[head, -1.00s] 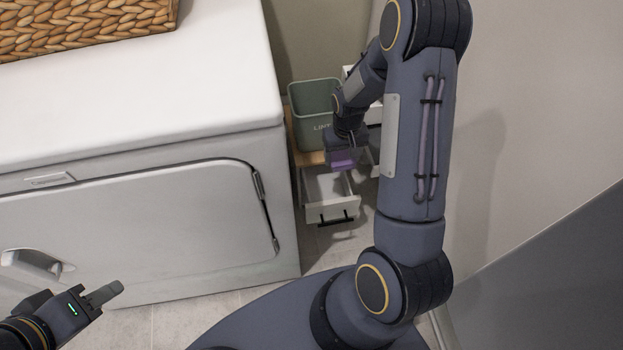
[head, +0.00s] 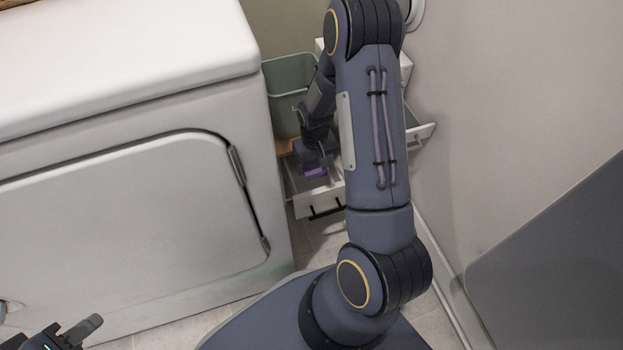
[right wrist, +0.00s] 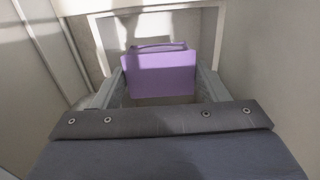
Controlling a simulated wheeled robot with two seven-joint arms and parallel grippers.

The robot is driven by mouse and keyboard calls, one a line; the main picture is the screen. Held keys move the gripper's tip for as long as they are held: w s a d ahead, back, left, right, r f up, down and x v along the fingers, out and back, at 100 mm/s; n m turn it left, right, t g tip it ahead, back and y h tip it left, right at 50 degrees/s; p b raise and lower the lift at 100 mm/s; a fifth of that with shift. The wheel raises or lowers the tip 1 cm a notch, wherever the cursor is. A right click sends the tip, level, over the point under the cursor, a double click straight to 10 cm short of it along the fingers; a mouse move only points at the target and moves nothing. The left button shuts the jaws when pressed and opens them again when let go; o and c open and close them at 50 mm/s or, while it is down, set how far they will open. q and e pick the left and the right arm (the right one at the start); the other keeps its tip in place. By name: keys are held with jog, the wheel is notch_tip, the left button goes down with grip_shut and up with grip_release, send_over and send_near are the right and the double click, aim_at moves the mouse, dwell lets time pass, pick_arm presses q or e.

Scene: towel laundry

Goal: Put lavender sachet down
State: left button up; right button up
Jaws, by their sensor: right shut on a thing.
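The lavender sachet (head: 316,171) is a small purple block low in the gap right of the white machine. It also shows in the right wrist view (right wrist: 158,76), between the two fingers. My right gripper (head: 315,160) is shut on it and holds it over or inside the open white drawer (head: 318,204) with a dark handle. The wrist view shows pale drawer walls around the sachet; I cannot tell whether it touches the drawer floor. My left gripper (head: 82,330) is at the bottom left, partly cut off; its jaw state is unclear.
A white front-door machine (head: 120,215) fills the left. A green bin (head: 287,90) stands behind the drawer. Another open drawer (head: 419,136) juts out right of my arm. A wall closes off the right side; some tiled floor (head: 325,240) is clear.

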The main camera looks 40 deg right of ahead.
aim_at(314, 186)
notch_tip(314, 186, down, 8)
jog(key=b, duration=0.3)
jog(key=shift+r, duration=0.1)
jog(key=shift+f, duration=0.25)
jog(key=o, duration=1)
jog(key=shift+r, duration=0.1)
jog(key=shift+c, duration=0.2)
notch_tip(314, 186, up, 12)
jog(key=p, duration=0.5)
jog(key=shift+r, duration=0.2)
